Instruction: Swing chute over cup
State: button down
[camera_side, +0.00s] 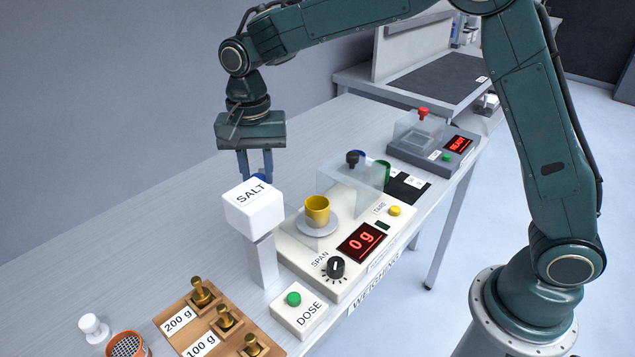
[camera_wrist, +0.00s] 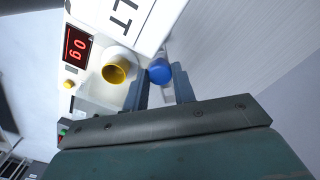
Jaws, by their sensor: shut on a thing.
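My gripper (camera_side: 256,174) is behind the white salt hopper (camera_side: 253,205) in the side view, fingers pointing down. In the wrist view, my gripper (camera_wrist: 162,80) is shut on a round blue knob (camera_wrist: 159,71), presumably the chute's handle. The blue knob (camera_side: 260,177) barely shows between the fingers in the side view. The chute itself is mostly hidden by the hopper and fingers. The yellow cup (camera_side: 317,208) stands upright on a pale saucer (camera_side: 317,229) on the scale, right of the hopper. In the wrist view the cup (camera_wrist: 115,71) is left of the fingers, apart from the knob.
The scale (camera_side: 342,270) reads 0 g, with a clear shield (camera_side: 352,187) behind the cup. A green DOSE button (camera_side: 293,299) is in front of the hopper. Brass weights stand in a wooden tray (camera_side: 180,315). A second READY device (camera_side: 430,150) is farther back.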

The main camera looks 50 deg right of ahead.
jog(key=s+d+m, duration=0.2)
jog(key=s+m, duration=0.3)
jog(key=m, duration=0.3)
jog(key=shift+s+d+m, duration=0.15)
jog(key=shift+s+m, duration=0.15)
jog(key=shift+m, duration=0.1)
jog(key=shift+r, duration=0.1)
jog(key=c, duration=1.1)
grip_release()
jog(key=shift+c, duration=0.2)
notch_tip(320, 180, up, 14)
jog(key=shift+s, duration=0.1)
